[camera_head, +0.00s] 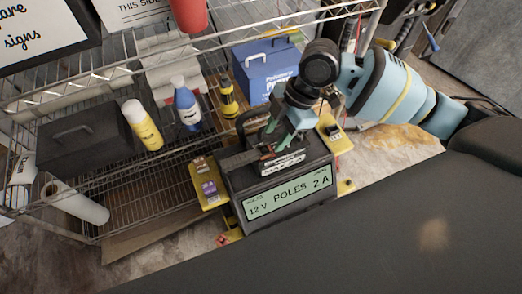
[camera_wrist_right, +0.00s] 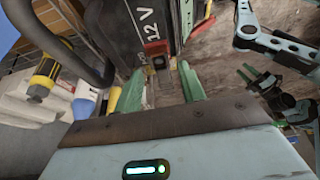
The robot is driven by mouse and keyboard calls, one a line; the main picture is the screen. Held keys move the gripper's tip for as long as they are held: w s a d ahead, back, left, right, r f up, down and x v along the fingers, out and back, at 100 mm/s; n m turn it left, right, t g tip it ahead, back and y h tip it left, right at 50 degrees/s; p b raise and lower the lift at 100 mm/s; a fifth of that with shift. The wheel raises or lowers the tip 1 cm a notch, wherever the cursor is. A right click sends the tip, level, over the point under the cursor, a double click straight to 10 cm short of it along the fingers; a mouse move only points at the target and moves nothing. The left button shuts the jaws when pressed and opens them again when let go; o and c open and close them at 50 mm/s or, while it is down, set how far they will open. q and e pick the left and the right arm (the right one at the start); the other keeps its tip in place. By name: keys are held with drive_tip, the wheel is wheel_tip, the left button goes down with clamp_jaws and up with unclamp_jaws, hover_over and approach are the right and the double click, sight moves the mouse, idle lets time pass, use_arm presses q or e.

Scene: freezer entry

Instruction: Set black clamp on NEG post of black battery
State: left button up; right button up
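The black battery (camera_head: 240,185), with a pale green "12 V POLES 2 A" panel, stands on the floor before the wire shelf. It also shows at the top of the wrist view (camera_wrist_right: 125,35). My right gripper (camera_head: 277,143) reaches down over the battery's top, hiding part of it. In the wrist view its green fingers (camera_wrist_right: 163,88) stand apart with nothing clear between them. A small red part (camera_wrist_right: 157,48) lies beyond the gap. I cannot make out the black clamp or NEG post. Another gripper with green fingers (camera_wrist_right: 257,78), apparently my left, shows in the wrist view, fingers apart.
Yellow pieces flank the battery, one on the left (camera_head: 208,188) and one on the right (camera_head: 330,132). The wire shelf (camera_head: 150,195) behind holds a blue box (camera_head: 262,68), bottles (camera_head: 143,125), a dark case (camera_head: 85,140) and a paper roll (camera_head: 75,203).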

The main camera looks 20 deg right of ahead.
sight(262, 150)
drive_tip(key=shift+a+x, duration=0.1)
drive_tip(key=shift+x, duration=1.2)
drive_tip(key=shift+a+x, duration=0.15)
drive_tip(key=shift+x, duration=1.15)
drive_tip(key=shift+w+r, duration=0.15)
drive_tip(key=shift+r, duration=0.05)
drive_tip(key=c, duration=0.9)
use_arm(q)
drive_tip(key=shift+w+f, duration=0.1)
drive_tip(key=shift+w, duration=0.25)
use_arm(e)
drive_tip(key=shift+o, duration=0.2)
drive_tip(key=shift+r, duration=0.55)
drive_tip(key=r, duration=0.1)
drive_tip(key=a+r, duration=0.1)
drive_tip(key=shift+s+a+r, duration=0.1)
drive_tip(key=shift+s+r, duration=0.2)
drive_tip(key=shift+s, duration=0.1)
use_arm(q)
drive_tip(key=shift+s+r+p, duration=0.1)
drive_tip(key=shift+r+p, duration=0.3)
drive_tip(key=shift+r, duration=0.1)
use_arm(e)
drive_tip(key=s+a+r, duration=0.1)
drive_tip(key=s+a, duration=0.7)
drive_tip(key=a, duration=0.3)
drive_tip(key=shift+s+a, duration=0.35)
drive_tip(key=shift+s, duration=0.05)
drive_tip(key=shift+r, duration=0.15)
